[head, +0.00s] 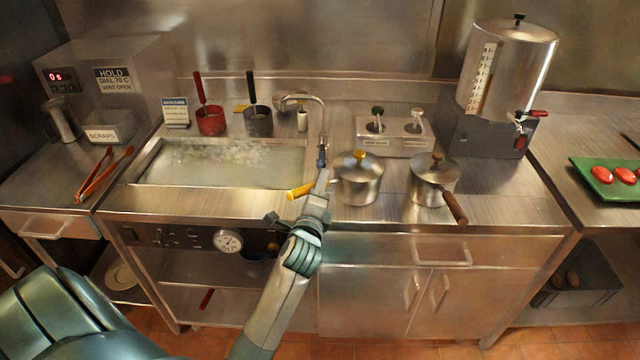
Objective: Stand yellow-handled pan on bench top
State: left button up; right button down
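The yellow-handled pan (359,186) is a steel lidded pot with a yellow knob. It looks upright at the front of the steel bench top (230,201), right of the sunken basin. Its yellow handle (299,191) points left. My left gripper (323,178) reaches up from the front and lies across the handle, close to the pan wall. The fingers show nearly edge-on and cover part of the handle, so I cannot tell whether they are closed on it. Whether the pan's base touches the bench is also unclear. My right gripper is out of view.
A brown-handled pan (432,183) stands close on the right. The water-filled basin (222,165) and tap (318,112) are left and behind. A two-hole holder (394,136) stands behind the pans. Tongs (104,172) lie far left; an urn (506,68) stands back right.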

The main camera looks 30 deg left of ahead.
pick_arm(q)
jog(key=shift+o, duration=0.5)
jog(key=shift+r, duration=0.1)
jog(key=shift+s+d, duration=0.3)
jog(key=shift+s, duration=0.3)
jog(key=b+v, duration=0.2)
jog(key=v, duration=0.8)
jog(key=shift+s+b, duration=0.35)
jog(key=shift+b, duration=0.05)
jog(key=shift+d, duration=0.1)
